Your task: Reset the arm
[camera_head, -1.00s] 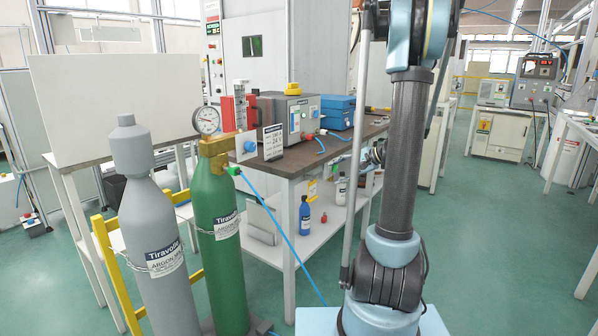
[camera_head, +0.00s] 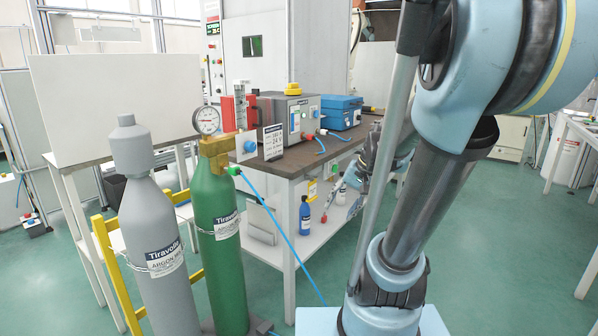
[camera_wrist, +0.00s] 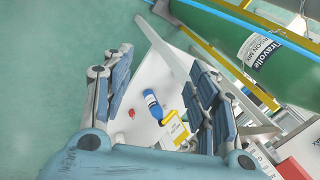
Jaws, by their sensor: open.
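My gripper (camera_wrist: 160,66) is open and empty in the wrist view, with its two dark padded fingers well apart. Between and beyond the fingers the view shows a white lower shelf (camera_wrist: 150,75) with a blue bottle (camera_wrist: 153,104), a small red item (camera_wrist: 131,112) and a yellow-labelled item (camera_wrist: 173,130). None of these touches the fingers. In the head view my arm fills the right side, its lower link tilted to the right.
A green cylinder (camera_head: 220,240) with a gauge (camera_head: 206,121) and a grey cylinder (camera_head: 158,225) stand left of my arm. Behind them is a brown-topped workbench (camera_head: 290,163) with a blue box (camera_head: 340,110). A blue hose (camera_head: 287,240) runs to the floor. Open floor (camera_head: 500,240) lies right.

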